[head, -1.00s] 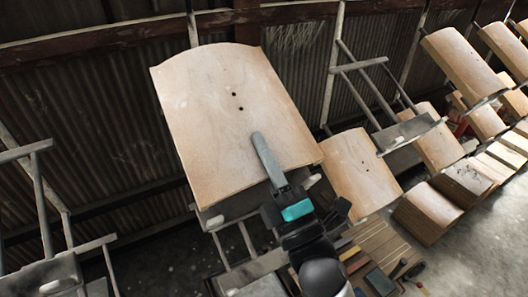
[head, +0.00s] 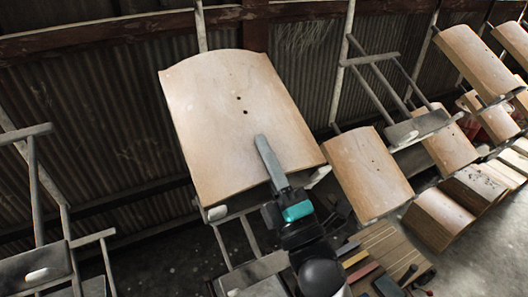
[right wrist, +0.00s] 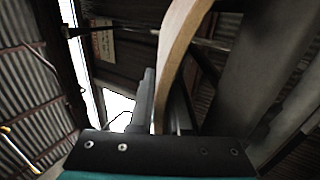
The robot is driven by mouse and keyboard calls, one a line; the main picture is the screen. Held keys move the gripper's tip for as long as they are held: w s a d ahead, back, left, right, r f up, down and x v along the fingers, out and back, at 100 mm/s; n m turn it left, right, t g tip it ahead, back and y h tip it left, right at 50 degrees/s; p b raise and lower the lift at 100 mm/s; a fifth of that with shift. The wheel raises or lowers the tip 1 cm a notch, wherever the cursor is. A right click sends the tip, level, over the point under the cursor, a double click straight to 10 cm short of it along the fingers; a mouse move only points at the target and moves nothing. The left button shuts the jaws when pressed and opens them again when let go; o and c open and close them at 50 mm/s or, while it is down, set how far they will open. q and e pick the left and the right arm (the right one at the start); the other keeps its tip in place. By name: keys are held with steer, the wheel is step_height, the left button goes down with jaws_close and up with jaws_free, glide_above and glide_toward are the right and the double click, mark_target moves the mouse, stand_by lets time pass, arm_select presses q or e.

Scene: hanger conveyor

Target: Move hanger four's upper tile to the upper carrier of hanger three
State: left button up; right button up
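A large pale wooden tile (head: 235,120) with small dark holes rests at the carrier of the nearest middle hanger. My right gripper (head: 268,160) is at its lower edge, with one finger lying over the front face. In the right wrist view the tile's curved edge (right wrist: 172,65) runs down between the fingers (right wrist: 160,115), which look closed on it. A hanger to the right has an empty grey carrier (head: 418,126) with a bare frame above. The hanger numbers cannot be read. My left gripper is not in view.
A smaller tile (head: 372,172) hangs just right of the gripper, and further tiles (head: 478,58) follow beyond. Empty grey carriers (head: 35,272) stand at the left. Tools lie on a slatted wooden surface (head: 385,245) below. Stacked tiles (head: 440,215) stand lower right.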

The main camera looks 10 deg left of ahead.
steer(key=o, duration=0.5)
steer(key=shift+s+r, duration=0.1)
steer(key=shift+r, duration=0.1)
steer(key=shift+f, duration=0.5)
steer(key=shift+r+b+v, duration=0.15)
steer(key=shift+b+v, duration=0.3)
steer(key=shift+v, duration=3.25)
steer(key=shift+r+b+v, duration=0.2)
steer(key=shift+b+v, duration=0.25)
steer(key=shift+v, duration=3.25)
steer(key=shift+s+d+f, duration=0.1)
steer(key=shift+s+d, duration=0.05)
